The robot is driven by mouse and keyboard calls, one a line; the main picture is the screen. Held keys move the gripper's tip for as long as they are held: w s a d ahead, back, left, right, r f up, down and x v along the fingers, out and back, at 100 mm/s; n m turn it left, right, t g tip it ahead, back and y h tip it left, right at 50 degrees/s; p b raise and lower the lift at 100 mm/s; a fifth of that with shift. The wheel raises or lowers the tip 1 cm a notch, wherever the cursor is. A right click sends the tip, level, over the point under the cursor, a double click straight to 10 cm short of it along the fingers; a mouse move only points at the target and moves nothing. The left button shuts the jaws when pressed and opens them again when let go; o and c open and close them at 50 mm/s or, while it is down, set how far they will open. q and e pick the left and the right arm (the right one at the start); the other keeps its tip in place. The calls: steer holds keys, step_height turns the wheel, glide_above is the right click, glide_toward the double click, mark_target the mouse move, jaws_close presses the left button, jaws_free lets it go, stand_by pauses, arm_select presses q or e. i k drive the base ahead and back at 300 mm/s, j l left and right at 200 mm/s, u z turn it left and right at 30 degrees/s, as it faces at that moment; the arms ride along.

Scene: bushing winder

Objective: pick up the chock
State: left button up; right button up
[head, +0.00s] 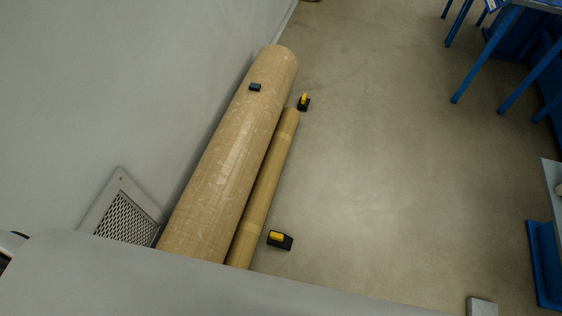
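Two black chocks with yellow handles lie on the floor along the right side of a thin brown roll (263,190). The near chock (287,242) is beside the roll's lower end. The far chock (304,103) is by its upper end. I cannot tell whether either chock touches the roll. Neither of my grippers shows in the head view.
A thick brown roll (225,165) lies between the thin roll and the grey wall (110,80), with a small dark object (255,87) on top. A wall vent (122,212) is at left. Blue-legged furniture (486,55) stands at upper right. The floor (400,170) between is clear.

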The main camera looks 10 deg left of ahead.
mark_target(275, 239)
steer(key=k+u, duration=0.4)
steer(key=k, duration=0.55)
